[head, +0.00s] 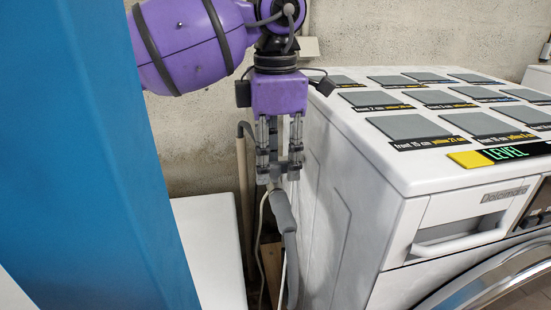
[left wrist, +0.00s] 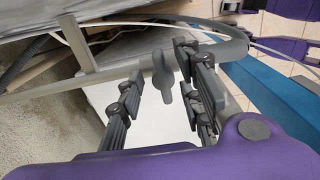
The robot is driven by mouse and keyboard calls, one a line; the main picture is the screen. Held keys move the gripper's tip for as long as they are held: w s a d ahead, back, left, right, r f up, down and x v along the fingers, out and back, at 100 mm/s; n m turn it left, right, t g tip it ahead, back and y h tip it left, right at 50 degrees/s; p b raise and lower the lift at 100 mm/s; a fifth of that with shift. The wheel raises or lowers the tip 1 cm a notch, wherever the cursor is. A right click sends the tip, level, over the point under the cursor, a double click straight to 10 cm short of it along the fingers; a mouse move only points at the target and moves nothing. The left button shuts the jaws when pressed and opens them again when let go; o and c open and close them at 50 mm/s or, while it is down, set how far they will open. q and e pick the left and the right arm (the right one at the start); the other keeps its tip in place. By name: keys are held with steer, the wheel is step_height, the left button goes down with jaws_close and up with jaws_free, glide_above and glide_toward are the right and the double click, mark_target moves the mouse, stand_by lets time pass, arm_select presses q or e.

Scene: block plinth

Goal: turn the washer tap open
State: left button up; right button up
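The washer tap shows in the left wrist view as a small grey lever-like handle (left wrist: 163,78) on a grey pipe. My left gripper (left wrist: 160,62) is open, with its fingers on either side of the handle and visible gaps between. In the head view my left gripper (head: 279,174) points down in the narrow space left of the white washer (head: 350,225). There the tap handle cannot be made out behind the fingers. Whether any finger touches the tap is unclear.
A grey hose (head: 285,220) hangs below the gripper beside the washer's side wall. A blue panel (head: 95,150) fills the left, with a white surface (head: 208,245) beside it. A concrete wall (head: 400,35) stands behind. Grey pads (head: 408,127) cover the washer top.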

arm_select(q)
jaws_close()
stand_by(0.3)
